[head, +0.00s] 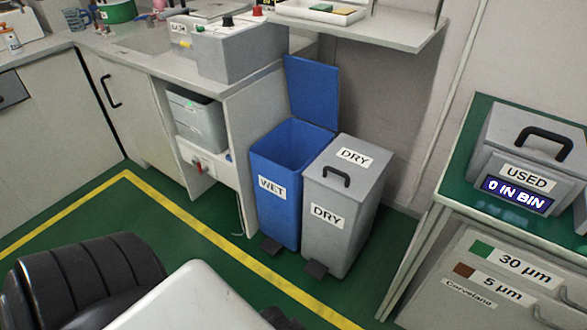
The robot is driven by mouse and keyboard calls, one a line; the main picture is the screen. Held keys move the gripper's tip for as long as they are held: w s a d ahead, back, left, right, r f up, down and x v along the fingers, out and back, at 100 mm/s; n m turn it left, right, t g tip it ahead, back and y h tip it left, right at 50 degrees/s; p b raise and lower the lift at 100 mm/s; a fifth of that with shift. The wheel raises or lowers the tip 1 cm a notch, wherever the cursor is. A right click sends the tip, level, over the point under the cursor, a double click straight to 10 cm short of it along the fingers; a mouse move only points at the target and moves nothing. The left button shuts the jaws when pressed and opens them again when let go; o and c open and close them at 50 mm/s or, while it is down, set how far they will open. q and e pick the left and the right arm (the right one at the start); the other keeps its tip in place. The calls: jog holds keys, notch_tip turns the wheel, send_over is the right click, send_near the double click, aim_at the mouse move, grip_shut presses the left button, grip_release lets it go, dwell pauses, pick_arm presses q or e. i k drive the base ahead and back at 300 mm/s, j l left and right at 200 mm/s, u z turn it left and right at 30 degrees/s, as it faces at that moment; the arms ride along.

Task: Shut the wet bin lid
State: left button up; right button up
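The wet bin (260,161) is a blue pedal bin with a white WET label on its front, standing on the green floor. Its blue lid (312,92) stands upright, hinged at the back, so the bin is open. The inside shows as dark blue, and its bottom is hidden. Its dark pedal (271,246) sticks out at the foot of the front. Neither of my grippers can be made out in the head view. Dark ribbed and pale parts of mine show at the bottom left.
A grey DRY bin (341,187), lid shut, stands directly right of the wet bin. A counter end panel is on its left. A shelf (360,28) overhangs behind. A green-topped cabinet (455,170) stands at right. The floor in front is clear, with a yellow line (215,237).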

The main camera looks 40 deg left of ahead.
aim_at(313, 86)
jog(key=u, duration=1.3)
